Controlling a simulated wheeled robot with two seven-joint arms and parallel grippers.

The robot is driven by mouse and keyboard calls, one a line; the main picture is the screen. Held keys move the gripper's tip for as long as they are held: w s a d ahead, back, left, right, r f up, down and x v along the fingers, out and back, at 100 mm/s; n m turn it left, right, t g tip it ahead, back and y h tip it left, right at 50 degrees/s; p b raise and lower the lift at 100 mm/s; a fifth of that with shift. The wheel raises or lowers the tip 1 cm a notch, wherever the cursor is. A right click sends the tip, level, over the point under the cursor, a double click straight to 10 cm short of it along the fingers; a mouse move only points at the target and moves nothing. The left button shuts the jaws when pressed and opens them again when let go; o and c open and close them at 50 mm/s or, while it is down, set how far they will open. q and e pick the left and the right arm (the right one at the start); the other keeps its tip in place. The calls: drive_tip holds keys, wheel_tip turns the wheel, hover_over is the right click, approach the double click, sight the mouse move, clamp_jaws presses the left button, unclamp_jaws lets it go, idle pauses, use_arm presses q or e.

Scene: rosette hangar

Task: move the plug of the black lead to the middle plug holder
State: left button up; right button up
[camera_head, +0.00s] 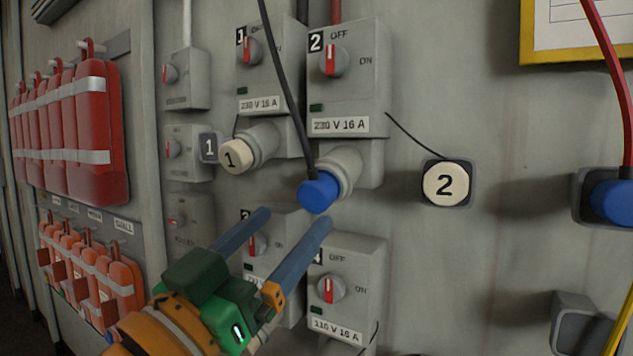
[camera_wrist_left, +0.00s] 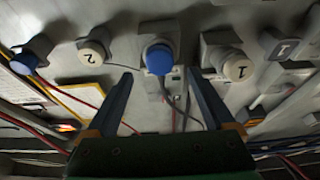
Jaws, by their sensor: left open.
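The black lead (camera_head: 279,75) hangs down from above to its blue plug (camera_head: 320,192). The plug sits in the grey socket (camera_head: 345,162) under switch box 2; it also shows ahead in the left wrist view (camera_wrist_left: 158,60). My left gripper (camera_head: 292,221) is open, its two blue-grey fingers pointing up toward the plug from below left. In the left wrist view the plug lies beyond and between the fingertips, with nothing gripped. At the right edge a dark holder (camera_head: 579,209) carries the red lead's blue plug (camera_head: 611,203). I cannot tell which holder is the middle one. My right gripper is out of view.
Cap 2 (camera_head: 444,184) rests on a wall mount right of the socket, on a thin cord. Cap 1 (camera_head: 236,156) covers the socket under box 1. Lower switch boxes (camera_head: 347,283) stand behind my fingers. A grey fixture (camera_head: 572,312) and a yellow lead (camera_head: 620,318) are at lower right.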

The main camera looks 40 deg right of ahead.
sight(311, 200)
use_arm(q)
drive_tip(key=p+x, duration=0.3)
drive_tip(key=x, duration=0.2)
drive_tip(key=shift+d+r, duration=0.15)
drive_tip(key=shift+r, duration=0.1)
drive_tip(key=shift+w+d+r+p, duration=0.1)
drive_tip(key=shift+w+d+p, duration=0.15)
drive_tip(key=shift+d+p, duration=0.3)
drive_tip(key=shift+d, duration=0.1)
drive_tip(key=shift+p, duration=0.35)
idle(0.3)
